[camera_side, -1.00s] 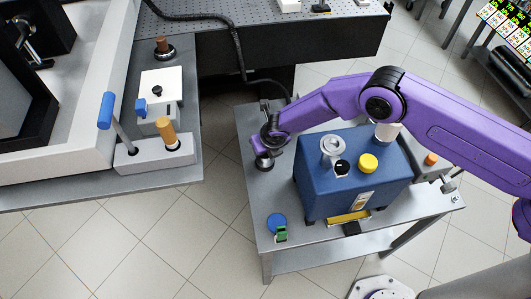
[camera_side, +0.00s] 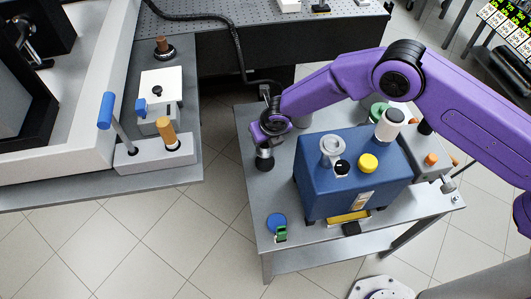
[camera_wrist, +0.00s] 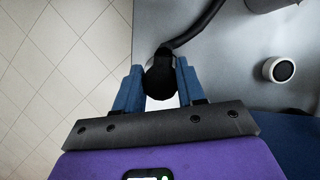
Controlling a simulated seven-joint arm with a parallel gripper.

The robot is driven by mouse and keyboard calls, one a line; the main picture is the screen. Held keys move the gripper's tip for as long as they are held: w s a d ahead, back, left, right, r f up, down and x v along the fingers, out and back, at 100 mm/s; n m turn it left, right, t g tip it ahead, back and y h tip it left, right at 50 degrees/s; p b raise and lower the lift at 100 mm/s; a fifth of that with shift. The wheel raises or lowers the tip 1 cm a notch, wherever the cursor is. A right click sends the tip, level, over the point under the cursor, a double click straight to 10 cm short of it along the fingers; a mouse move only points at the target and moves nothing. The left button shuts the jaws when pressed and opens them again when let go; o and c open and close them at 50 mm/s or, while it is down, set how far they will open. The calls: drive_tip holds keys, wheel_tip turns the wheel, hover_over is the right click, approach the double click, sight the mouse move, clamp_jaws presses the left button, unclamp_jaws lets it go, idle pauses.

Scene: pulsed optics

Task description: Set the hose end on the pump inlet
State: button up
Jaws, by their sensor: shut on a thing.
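My gripper (camera_side: 265,143) is over the left edge of the small grey cart. In the wrist view its two blue fingers (camera_wrist: 160,85) are shut on the black hose end (camera_wrist: 160,72). The hose end (camera_side: 264,162) shows as a dark cylinder below the fingers in the side view. The blue pump box (camera_side: 340,190) stands to the right of the gripper, apart from it. A silver flanged port (camera_side: 332,146) on its top looks like the pump inlet. The gripper is left of this port.
The black hose (camera_side: 238,45) runs from the optical table to the gripper. A yellow cap (camera_side: 368,163) and a white-topped canister (camera_side: 390,122) are near the port. A blue disc (camera_side: 276,221) lies at the cart's front left. A white ring (camera_wrist: 281,69) shows right of the fingers.

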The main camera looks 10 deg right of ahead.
drive_tip(key=shift+r, duration=0.6)
wheel_tip(320, 180, up, 33)
drive_tip(key=shift+r, duration=0.1)
drive_tip(key=s+d+m+g+h, duration=0.2)
drive_tip(key=s+d+m+g, duration=0.35)
drive_tip(key=m, duration=0.95)
drive_tip(key=s+d+m+g+h, duration=0.25)
drive_tip(key=s+d+m, duration=0.35)
drive_tip(key=s+m, duration=0.65)
drive_tip(key=w+f, duration=0.1)
drive_tip(key=w+f+m, duration=0.1)
drive_tip(key=f, duration=0.1)
drive_tip(key=f+m, duration=0.1)
drive_tip(key=f, duration=0.1)
drive_tip(key=shift+w+f+m, duration=0.25)
drive_tip(key=shift+w, duration=0.15)
